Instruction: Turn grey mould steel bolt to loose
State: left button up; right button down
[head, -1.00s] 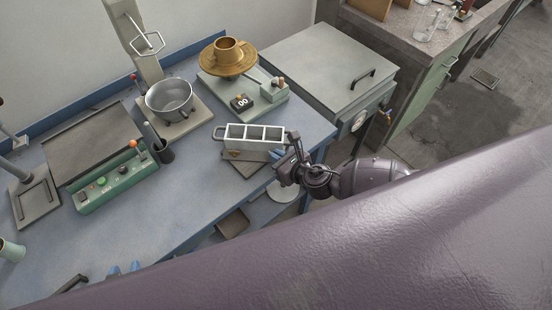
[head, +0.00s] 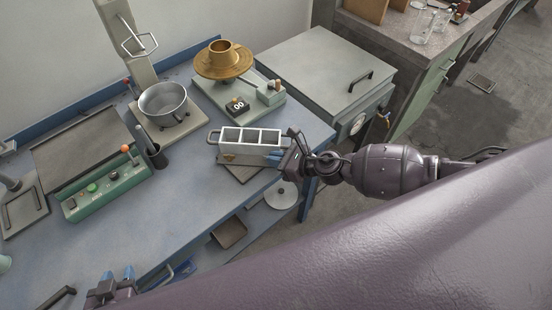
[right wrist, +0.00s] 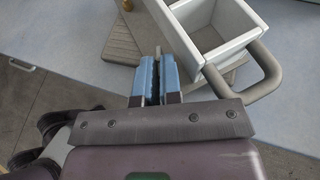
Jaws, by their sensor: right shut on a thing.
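The grey mould (head: 228,155), a three-compartment steel box with end handles, sits on a flat plate on the blue bench. It also shows in the right wrist view (right wrist: 187,37), with its handle at the right. My right gripper (head: 275,158) is at the mould's front right corner. In the right wrist view its blue fingers (right wrist: 158,70) are close together beside the mould wall. A thin grey piece, the steel bolt (right wrist: 158,52), shows between them; the fingers hide most of it. My left gripper (head: 118,273) is low at the left, blue fingertips apart, empty, away from the mould.
A green control box (head: 115,185) is at the left.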

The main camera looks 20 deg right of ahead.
jog(key=shift+s+a, duration=0.1)
jog(key=shift+a, duration=0.1)
jog(key=c, duration=1.3)
grip_release()
jog(key=shift+d, duration=0.1)
pick_arm(q)
jog(key=shift+r, duration=0.1)
